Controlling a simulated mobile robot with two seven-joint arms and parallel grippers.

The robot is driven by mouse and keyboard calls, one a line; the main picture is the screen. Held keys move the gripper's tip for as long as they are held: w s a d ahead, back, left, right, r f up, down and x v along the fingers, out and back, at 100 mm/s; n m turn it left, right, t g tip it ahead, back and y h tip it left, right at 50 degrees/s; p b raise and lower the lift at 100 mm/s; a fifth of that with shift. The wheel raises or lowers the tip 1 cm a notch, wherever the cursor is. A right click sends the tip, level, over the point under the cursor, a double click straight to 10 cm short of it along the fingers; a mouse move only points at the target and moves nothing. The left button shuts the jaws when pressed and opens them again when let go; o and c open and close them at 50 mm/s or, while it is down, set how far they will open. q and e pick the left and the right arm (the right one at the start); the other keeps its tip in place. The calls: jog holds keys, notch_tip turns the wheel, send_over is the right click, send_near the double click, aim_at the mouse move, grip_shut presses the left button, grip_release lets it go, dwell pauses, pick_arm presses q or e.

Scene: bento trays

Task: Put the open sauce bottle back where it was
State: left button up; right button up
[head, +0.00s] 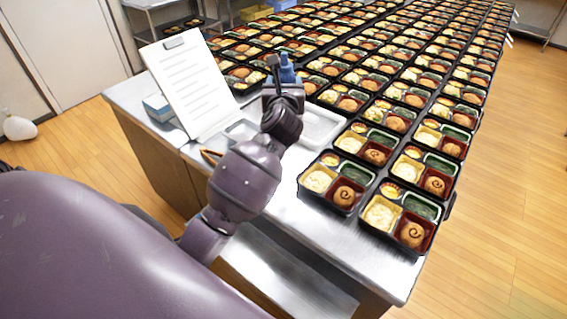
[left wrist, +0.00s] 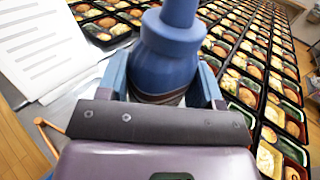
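The blue sauce bottle (head: 287,72) is upright in my left gripper (head: 282,88), above the back part of the steel counter. In the left wrist view the bottle (left wrist: 168,52) stands between the two blue fingers, which close in on both sides of its body. Its narrow nozzle points up. Its base is hidden behind the gripper, so I cannot tell whether it touches the counter. My right gripper is not in view.
Rows of filled bento trays (head: 369,229) crowd the right and back.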

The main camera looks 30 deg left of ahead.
pick_arm(q)
jog(key=shift+w+a+f+b, duration=0.1)
jog(key=shift+f+b, duration=1.25)
jog(key=shift+f, duration=3.6)
jog(key=shift+a+f+b, duration=0.1)
jog(key=shift+f+b, duration=1.25)
jog(key=shift+f, duration=3.6)
jog(key=shift+f, duration=0.1)
jog(key=shift+f, duration=0.15)
jog(key=o, duration=0.6)
jog(key=shift+c, duration=0.2)
